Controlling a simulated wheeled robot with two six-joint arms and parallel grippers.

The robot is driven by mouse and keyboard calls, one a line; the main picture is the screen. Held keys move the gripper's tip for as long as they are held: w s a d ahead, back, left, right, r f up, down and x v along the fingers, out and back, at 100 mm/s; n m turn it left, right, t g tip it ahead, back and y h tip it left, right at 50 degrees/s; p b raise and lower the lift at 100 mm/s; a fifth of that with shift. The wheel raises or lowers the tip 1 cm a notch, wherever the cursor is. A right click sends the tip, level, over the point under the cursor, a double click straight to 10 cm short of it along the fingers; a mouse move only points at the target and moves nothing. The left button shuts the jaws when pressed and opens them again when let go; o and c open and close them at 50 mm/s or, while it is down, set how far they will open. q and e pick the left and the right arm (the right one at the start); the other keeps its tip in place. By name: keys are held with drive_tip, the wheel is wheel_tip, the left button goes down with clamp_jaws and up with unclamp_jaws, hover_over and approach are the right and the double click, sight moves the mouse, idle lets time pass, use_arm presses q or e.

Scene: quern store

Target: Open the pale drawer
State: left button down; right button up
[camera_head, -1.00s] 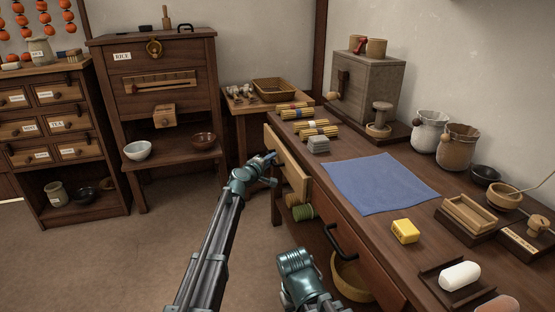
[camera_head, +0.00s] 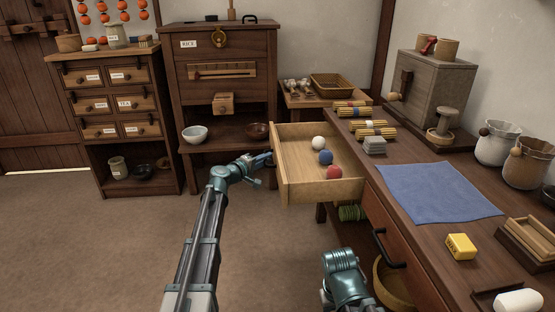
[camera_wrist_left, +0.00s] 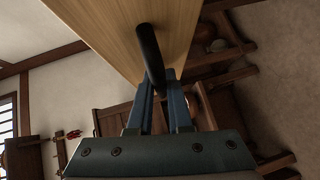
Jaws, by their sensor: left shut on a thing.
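The pale drawer (camera_head: 327,191) stands pulled out from the left side of the dark wooden table in the head view. A white, a blue and a red ball (camera_head: 334,172) lie inside it. My left gripper (camera_head: 266,160) is at the drawer's front face and is shut on its dark handle. In the left wrist view the dark bar handle (camera_wrist_left: 150,58) runs between the fingers, against the pale drawer front. My right gripper is not clearly in view; part of my right arm shows low in the head view, in front of the table.
A blue cloth (camera_head: 438,192), a yellow block (camera_head: 460,246) and bundled sticks (camera_head: 372,128) lie on the table. A second, dark drawer with a black handle (camera_head: 385,250) is shut below the tabletop. The floor left of the drawer is clear.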

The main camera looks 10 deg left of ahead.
use_arm(q)
drive_tip(key=shift+s+a, duration=0.2)
drive_tip(key=shift+a, duration=0.4)
drive_tip(key=c, duration=0.8)
unclamp_jaws()
drive_tip(key=shift+c, duration=0.2)
drive_tip(key=p+v, duration=0.2)
drive_tip(key=v, duration=1.1)
drive_tip(key=shift+s+a, duration=0.2)
drive_tip(key=shift+s, duration=0.1)
drive_tip(key=shift+s+r, duration=0.1)
